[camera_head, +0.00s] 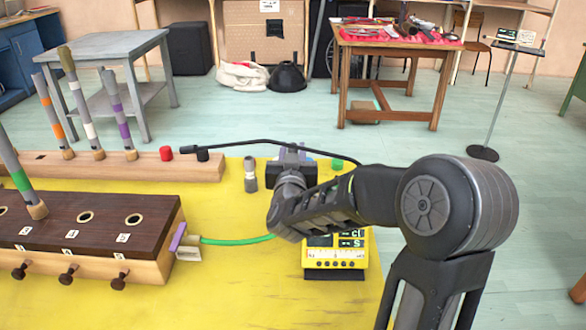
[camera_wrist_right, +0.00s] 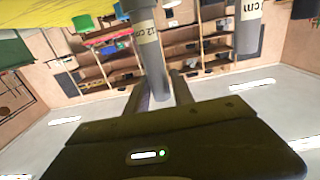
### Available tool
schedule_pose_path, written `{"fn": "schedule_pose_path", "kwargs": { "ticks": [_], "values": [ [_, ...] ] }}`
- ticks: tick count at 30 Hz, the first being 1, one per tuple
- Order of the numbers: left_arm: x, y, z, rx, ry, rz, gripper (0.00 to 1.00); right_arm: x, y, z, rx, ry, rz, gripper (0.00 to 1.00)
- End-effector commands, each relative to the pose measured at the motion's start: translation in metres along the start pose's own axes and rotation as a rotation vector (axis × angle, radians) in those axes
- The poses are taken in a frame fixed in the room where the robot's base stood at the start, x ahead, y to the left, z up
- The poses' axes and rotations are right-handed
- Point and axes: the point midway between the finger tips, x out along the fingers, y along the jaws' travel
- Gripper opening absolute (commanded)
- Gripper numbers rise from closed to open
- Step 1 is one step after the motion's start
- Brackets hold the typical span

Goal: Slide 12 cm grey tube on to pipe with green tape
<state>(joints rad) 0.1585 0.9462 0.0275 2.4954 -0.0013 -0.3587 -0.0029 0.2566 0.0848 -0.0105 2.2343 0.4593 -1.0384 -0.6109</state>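The grey tube labelled 12 cm (camera_wrist_right: 150,48) shows in the right wrist view, its near end between the two fingers of my right gripper (camera_wrist_right: 160,97). Whether the fingers press on it is unclear. In the head view my right gripper (camera_head: 290,165) is over the yellow table, and its own wrist and hand hide most of what is between the fingers. The pipe with green tape (camera_head: 19,176) stands in the dark wooden box at the left, far from the gripper. Its upper end is cut off by the picture edge. My left gripper is not in view.
Another grey tube (camera_head: 250,174) stands just left of the gripper. Pipes with orange (camera_head: 57,130), white (camera_head: 90,130) and purple tape (camera_head: 123,130) stand behind the dark box (camera_head: 85,235). A black rod (camera_head: 265,142) arcs behind the gripper. A yellow device (camera_head: 335,262) lies in front.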

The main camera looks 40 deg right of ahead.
Motion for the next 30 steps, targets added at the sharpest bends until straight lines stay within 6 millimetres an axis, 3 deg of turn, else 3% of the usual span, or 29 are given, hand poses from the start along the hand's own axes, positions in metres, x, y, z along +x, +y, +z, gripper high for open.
{"fn": "schedule_pose_path", "kwargs": {
  "ticks": [10,30],
  "values": [
    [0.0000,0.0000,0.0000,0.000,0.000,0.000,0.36,0.0000,0.0000,0.0000,0.000,0.000,0.000,0.00],
    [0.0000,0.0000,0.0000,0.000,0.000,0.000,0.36,0.0000,0.0000,0.0001,0.000,0.000,0.000,0.00]
  ]
}}
